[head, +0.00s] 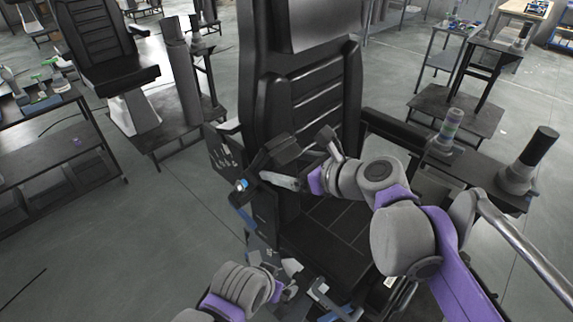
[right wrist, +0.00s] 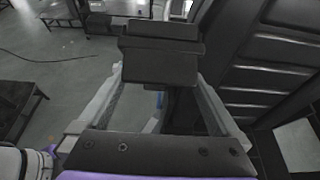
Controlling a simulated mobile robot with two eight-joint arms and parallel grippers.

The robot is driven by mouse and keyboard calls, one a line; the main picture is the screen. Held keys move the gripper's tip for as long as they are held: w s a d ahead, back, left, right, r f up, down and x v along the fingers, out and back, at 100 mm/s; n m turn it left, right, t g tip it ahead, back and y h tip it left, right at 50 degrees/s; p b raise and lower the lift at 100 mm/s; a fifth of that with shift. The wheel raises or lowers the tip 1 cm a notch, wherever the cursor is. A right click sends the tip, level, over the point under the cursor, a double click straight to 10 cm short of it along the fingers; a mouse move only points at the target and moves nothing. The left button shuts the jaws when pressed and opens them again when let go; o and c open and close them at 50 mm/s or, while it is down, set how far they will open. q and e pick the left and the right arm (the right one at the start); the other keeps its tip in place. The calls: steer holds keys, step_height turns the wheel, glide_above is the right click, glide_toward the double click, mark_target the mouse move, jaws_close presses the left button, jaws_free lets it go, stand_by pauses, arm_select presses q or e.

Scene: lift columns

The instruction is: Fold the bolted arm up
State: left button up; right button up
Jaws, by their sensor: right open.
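A black high-backed chair (head: 305,95) stands in the middle of the head view. Its right armrest (head: 395,128) sticks out level. On its left side, a dark arm part (head: 284,151) is partly hidden by my right gripper (head: 297,161). That gripper is open, with its fingers apart around or beside this part; contact cannot be told. In the right wrist view, a dark block (right wrist: 160,65) lies between the ends of the grey finger bars. My left gripper (head: 288,274) is low near the chair's front, small and cluttered; its opening cannot be told.
A dark side panel with small controls (head: 222,150) is left of the chair. A dark workbench (head: 62,150) stands at the left, and a second chair (head: 105,45) behind.

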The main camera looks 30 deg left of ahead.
steer(key=shift+s, duration=0.2)
steer(key=shift+d+r, duration=0.15)
steer(key=shift+d, duration=0.3)
steer(key=v, duration=1)
steer(key=shift+b, duration=0.3)
steer(key=shift+a+r, duration=0.1)
steer(key=shift+a, duration=0.05)
